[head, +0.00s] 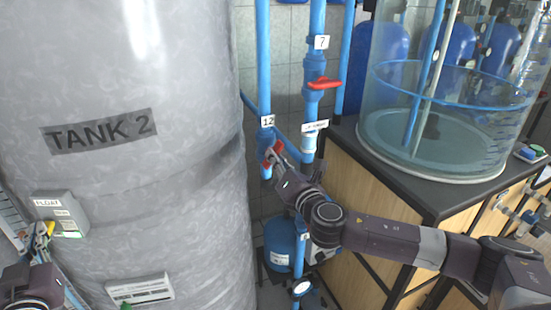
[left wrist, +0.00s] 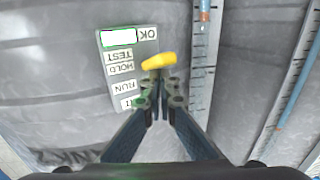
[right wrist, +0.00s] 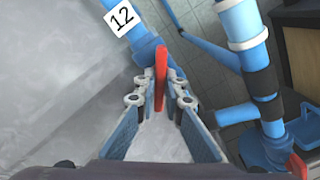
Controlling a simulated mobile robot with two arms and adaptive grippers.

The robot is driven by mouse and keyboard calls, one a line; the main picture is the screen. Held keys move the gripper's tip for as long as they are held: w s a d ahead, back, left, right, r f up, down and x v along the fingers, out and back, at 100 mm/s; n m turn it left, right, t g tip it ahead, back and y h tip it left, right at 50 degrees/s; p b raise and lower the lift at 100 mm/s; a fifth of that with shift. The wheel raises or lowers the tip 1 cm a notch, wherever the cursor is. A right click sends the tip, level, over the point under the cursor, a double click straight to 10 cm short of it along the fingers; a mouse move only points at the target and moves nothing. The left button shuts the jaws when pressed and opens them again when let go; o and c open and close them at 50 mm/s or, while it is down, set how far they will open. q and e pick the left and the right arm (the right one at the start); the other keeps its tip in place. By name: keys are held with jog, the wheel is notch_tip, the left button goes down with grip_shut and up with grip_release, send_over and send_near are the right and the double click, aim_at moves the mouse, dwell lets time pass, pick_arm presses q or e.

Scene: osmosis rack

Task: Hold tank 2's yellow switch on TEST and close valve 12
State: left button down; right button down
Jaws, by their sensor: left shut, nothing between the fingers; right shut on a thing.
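Tank 2 (head: 205,60) is the big grey cylinder at the left. Its float box (head: 62,205) carries a yellow switch (left wrist: 158,61) beside the labels OK, TEST, HOLD and RUN (left wrist: 120,68). The lever lies near TEST and HOLD; I cannot tell exactly which it marks. My left gripper (left wrist: 160,92) is shut and empty, its tips right at the lever. Valve 12 is on the blue pipe tagged 12 (head: 267,121). My right gripper (right wrist: 161,92) is shut on its red handle (right wrist: 161,70), which looks slanted to the pipe in the head view.
A second blue pipe, tagged 7, with a red handle (head: 325,83) stands just right of valve 12. A wooden cabinet (head: 365,195) with a clear water tank (head: 440,150) fills the right side. A white-labelled box (head: 140,290) is low on tank 2.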

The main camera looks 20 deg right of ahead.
jog(key=m, duration=1)
jog(key=shift+m, duration=0.4)
dwell(0.4)
jog(key=c, duration=2)
grip_release()
jog(key=shift+s, duration=0.1)
jog(key=s, duration=1.2)
